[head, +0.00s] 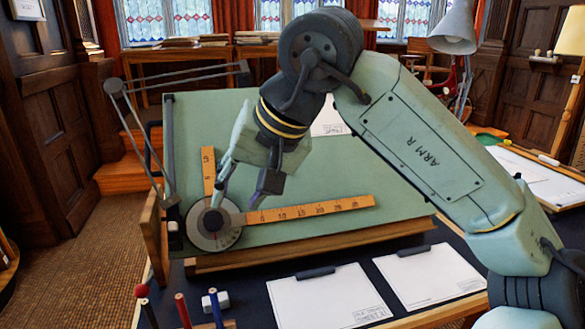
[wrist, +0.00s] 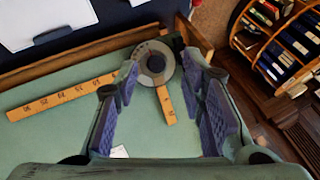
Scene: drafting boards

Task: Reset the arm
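My arm (head: 425,140), pale green and marked "ARM R", reaches in from the right in the head view. My gripper (head: 240,190) hangs over the green drafting board (head: 340,180), close to the round protractor head (head: 215,225) of the drafting machine. In the wrist view my gripper (wrist: 165,95) has its two purple-padded fingers spread wide with nothing between them. The protractor head (wrist: 154,65) shows beyond the fingertips there. A long orange ruler (head: 312,209) and a short orange ruler (head: 208,170) join at the head. I cannot tell whether a fingertip touches it.
Two clipboards with white sheets (head: 327,298) (head: 430,277) lie on the dark table in front of the board. Red and blue upright handles (head: 183,310) stand at the front left. A grey lamp (head: 455,30) stands at the back right. A round shelf of books (wrist: 280,40) shows in the wrist view.

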